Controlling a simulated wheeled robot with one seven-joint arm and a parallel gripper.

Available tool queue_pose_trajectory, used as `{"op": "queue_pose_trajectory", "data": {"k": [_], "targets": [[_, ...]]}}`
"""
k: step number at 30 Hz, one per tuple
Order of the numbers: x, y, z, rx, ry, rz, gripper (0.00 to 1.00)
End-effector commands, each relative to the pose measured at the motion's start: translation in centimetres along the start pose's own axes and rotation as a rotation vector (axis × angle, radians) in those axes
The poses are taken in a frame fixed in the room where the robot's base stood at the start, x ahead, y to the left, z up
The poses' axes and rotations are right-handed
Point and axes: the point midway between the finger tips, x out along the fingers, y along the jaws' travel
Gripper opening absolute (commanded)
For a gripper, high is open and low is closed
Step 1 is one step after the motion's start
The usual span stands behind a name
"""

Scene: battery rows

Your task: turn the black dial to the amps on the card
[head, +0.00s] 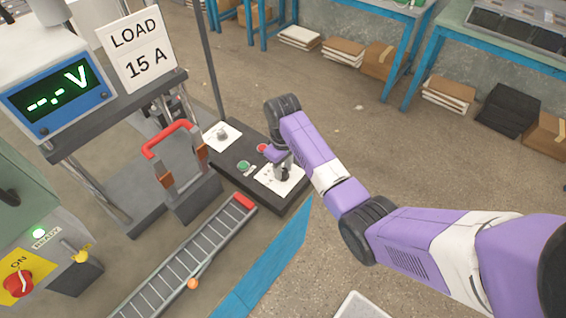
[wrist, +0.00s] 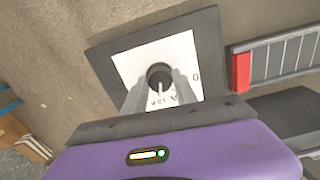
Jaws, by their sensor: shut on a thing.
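The card (head: 141,50) reads "LOAD 15 A" and stands at the upper left in the head view. The black dial (wrist: 159,75) sits on a white scale plate (wrist: 180,55) in the wrist view, with a light pointer line on it. My gripper (wrist: 160,80) is shut on the dial, one finger on each side. In the head view my gripper (head: 284,168) is over the same plate (head: 281,180) at the near end of the dark panel. My fingers cover part of the scale, and its numbers are too small or hidden to read.
On the dark panel (head: 236,153) are a green button (head: 243,165), a red button (head: 263,148) and another white plate with a grey knob (head: 222,134). A red-handled lever (head: 168,139) stands left. A meter (head: 60,88) shows "--.- V". A roller track (head: 185,262) runs nearby.

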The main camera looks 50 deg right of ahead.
Motion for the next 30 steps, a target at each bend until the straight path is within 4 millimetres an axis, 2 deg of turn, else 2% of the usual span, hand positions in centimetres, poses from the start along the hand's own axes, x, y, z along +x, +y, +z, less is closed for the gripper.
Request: {"op": "queue_pose_trajectory", "data": {"k": [1, 18, 30], "targets": [[-0.42, -0.19, -0.01, 0.043, -0.002, -0.002, 0.00], [-0.25, -0.16, -0.06, 0.577, 0.000, -0.001, 0.00], [-0.11, -0.12, -0.09, 0.840, 0.000, -0.001, 0.00]]}}
